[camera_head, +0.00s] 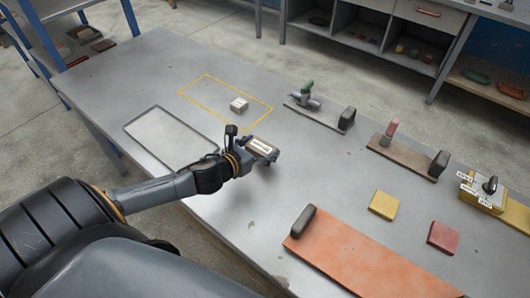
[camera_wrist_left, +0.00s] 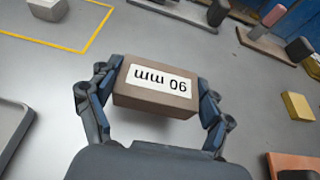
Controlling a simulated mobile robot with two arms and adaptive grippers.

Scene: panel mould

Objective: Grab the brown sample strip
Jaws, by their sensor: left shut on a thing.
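A small brown block (camera_wrist_left: 150,104) with a white label reading "90 mm", upside down in the left wrist view, sits between the two fingers of my left gripper (camera_wrist_left: 154,100). The fingers are shut on its two ends. In the camera_head view the left gripper (camera_head: 259,157) holds this block (camera_head: 263,146) over the grey table, right of the tray outline. I cannot tell from the label alone whether this block is the brown sample strip. My right gripper is not in view.
A pale block (camera_head: 239,104) lies within the yellow outline on the table (camera_head: 330,180). A shallow grey tray (camera_head: 128,125) lies left. Handled boards (camera_head: 403,157), an orange board (camera_head: 350,255), a yellow square (camera_head: 384,205) and a red square (camera_head: 443,238) lie right.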

